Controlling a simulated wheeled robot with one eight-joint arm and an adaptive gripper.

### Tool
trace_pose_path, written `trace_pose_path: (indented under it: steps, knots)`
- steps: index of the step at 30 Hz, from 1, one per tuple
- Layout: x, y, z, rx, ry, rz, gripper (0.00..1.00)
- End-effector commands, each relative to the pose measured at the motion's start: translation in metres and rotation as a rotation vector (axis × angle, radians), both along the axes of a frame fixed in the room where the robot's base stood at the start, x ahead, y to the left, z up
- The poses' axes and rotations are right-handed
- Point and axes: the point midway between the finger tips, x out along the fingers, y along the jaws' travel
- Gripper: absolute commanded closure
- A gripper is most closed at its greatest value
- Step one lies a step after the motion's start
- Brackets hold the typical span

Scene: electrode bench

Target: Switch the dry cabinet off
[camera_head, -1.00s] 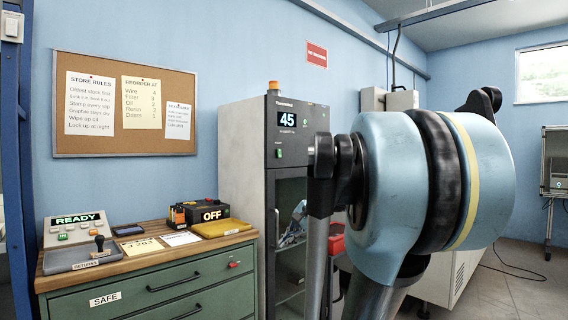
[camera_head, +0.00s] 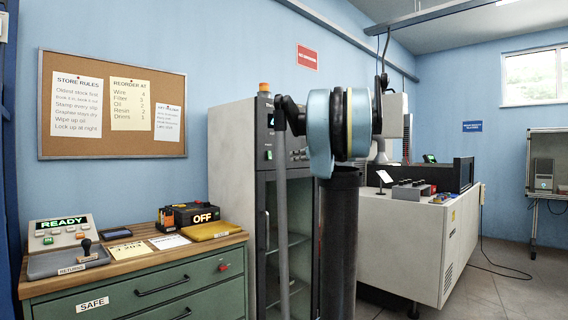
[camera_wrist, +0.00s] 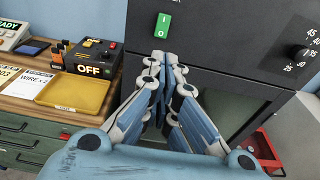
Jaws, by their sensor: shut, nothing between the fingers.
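The dry cabinet (camera_head: 228,180) is a tall grey cabinet with a dark front, a glass door and an orange lamp on top. In the head view my arm covers much of its upper front, including most of the display. Its green rocker switch (camera_wrist: 164,22) is marked I above and O below; it also shows in the head view as a small green patch (camera_head: 268,155). Which side is pressed I cannot tell. My gripper (camera_wrist: 159,57) is shut and empty, its tips just below the switch in the wrist view; whether they touch the panel is unclear.
A black box with a lit OFF sign (camera_head: 204,217), a yellow tray (camera_head: 206,231) and a READY console (camera_head: 62,231) stand on the green drawer bench left of the cabinet. A dial (camera_wrist: 296,52) is right of the switch. A white machine (camera_head: 425,235) stands at right.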

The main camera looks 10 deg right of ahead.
Motion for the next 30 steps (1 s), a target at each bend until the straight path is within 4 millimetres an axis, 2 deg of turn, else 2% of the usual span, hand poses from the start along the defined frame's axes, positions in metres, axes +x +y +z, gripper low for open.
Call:
trace_pose_path:
  steps: [18,24,30]
  knots:
    - [0.08,0.062,-0.015,-0.004,0.0,0.005,1.0]
    - [0.098,0.075,-0.018,-0.005,-0.001,0.004,1.0]
    - [0.104,0.08,-0.019,-0.005,-0.001,0.003,1.0]
